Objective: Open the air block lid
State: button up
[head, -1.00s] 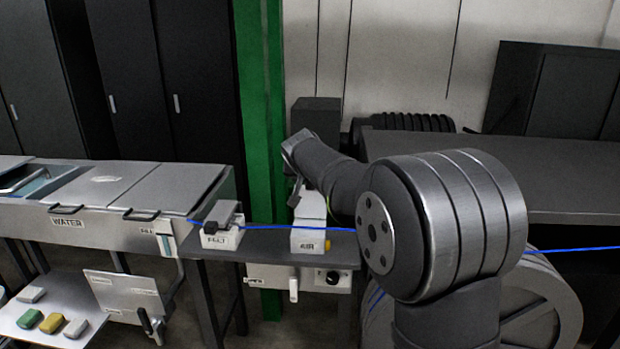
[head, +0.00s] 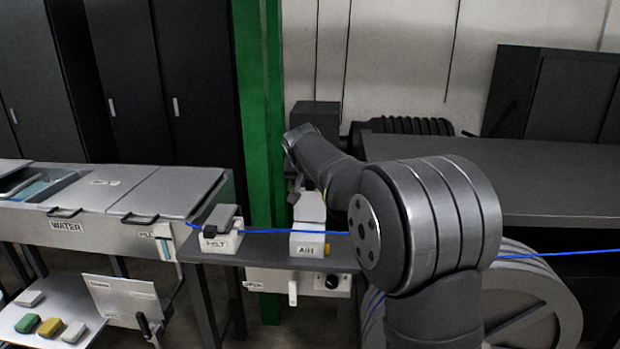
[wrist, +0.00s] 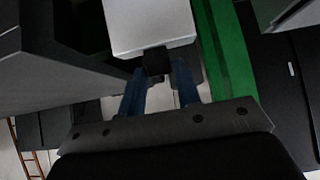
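The white AIR block (head: 308,244) stands on the dark shelf, with the blue cable (head: 270,231) running in at its sides. Its pale lid (head: 310,208) is on top, sloping up toward my gripper (head: 297,188), which hangs just above and behind it. In the wrist view, the lid (wrist: 150,22) fills the top centre, with a black tab (wrist: 157,62) on its near edge. My gripper (wrist: 160,75) has its two bluish fingers apart, one on each side of the tab. I cannot tell whether they touch it.
The white FELT block (head: 221,242) with a dark top stands left of the AIR block on the same shelf. The green post (head: 262,110) rises close behind. The WATER tank (head: 100,220) is at the left. A black knob (head: 332,281) sits below the shelf.

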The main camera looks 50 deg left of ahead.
jog(key=shift+o, duration=1.2)
jog(key=shift+r, duration=0.15)
jog(key=v, duration=1.7)
jog(key=shift+s+d, duration=0.1)
jog(key=x, duration=1.7)
